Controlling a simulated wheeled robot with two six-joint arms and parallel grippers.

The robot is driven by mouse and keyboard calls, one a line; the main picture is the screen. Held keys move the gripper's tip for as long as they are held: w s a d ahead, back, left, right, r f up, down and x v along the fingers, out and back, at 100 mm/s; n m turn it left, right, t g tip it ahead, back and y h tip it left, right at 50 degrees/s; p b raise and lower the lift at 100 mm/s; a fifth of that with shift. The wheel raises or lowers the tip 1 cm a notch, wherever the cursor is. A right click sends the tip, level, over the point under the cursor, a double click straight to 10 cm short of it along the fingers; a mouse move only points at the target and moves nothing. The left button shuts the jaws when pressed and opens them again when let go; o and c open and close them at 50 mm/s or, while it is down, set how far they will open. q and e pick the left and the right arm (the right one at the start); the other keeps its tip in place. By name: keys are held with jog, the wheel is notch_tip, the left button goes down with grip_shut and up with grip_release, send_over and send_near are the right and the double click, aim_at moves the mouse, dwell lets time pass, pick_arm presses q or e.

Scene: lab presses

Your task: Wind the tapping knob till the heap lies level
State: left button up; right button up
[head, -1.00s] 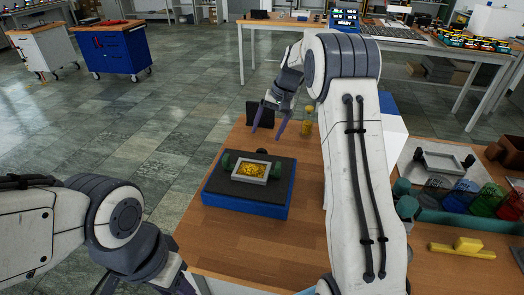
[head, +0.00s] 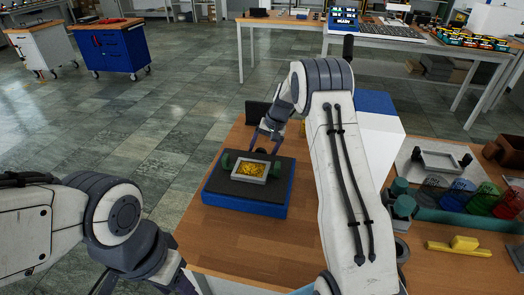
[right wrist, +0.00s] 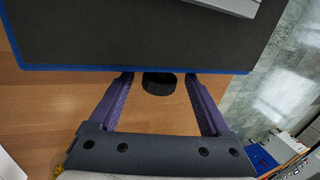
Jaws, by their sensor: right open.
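A heap of yellow grains (head: 251,169) lies in a grey rectangular frame (head: 236,177) on a black-topped blue base (head: 250,208). Dark green grips stand at the frame's two sides. A black round knob (right wrist: 159,83) sticks out from the base's edge in the right wrist view. My right gripper (right wrist: 159,79) is open, with one finger on each side of the knob and a gap to both. In the head view the right gripper (head: 265,148) is at the base's far edge. My left arm is at the lower left; its fingers do not show clearly.
A white box with a blue top (head: 376,125) stands right of the base, partly behind my right arm. Further right are a second grey frame (head: 440,162), coloured scoops (head: 487,199) and a yellow brush (head: 462,245). The wooden table is clear in front of the base.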

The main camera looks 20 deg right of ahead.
grip_shut()
jog(key=shift+a+r+p, duration=0.1)
jog(key=shift+r+p, duration=0.1)
jog(key=shift+p, duration=0.5)
jog(key=g+h+p, duration=0.1)
jog(key=h+p, duration=0.1)
jog(key=p, duration=0.1)
jog(key=shift+w+a+r, duration=0.1)
jog(key=shift+w+r, duration=0.05)
jog(key=shift+g+p, duration=0.3)
jog(key=shift+p, duration=0.15)
jog(key=shift+w+a+f+g+h+p, duration=0.1)
jog(key=shift+g+h+p, duration=0.1)
jog(key=shift+h, duration=0.2)
jog(key=shift+a+f+g+h+p, duration=0.1)
jog(key=shift+g+h, duration=0.1)
jog(key=shift+h, duration=0.2)
jog(key=shift+w+f+g+h, duration=0.1)
jog(key=shift+g+h, duration=0.6)
jog(key=shift+h, duration=0.3)
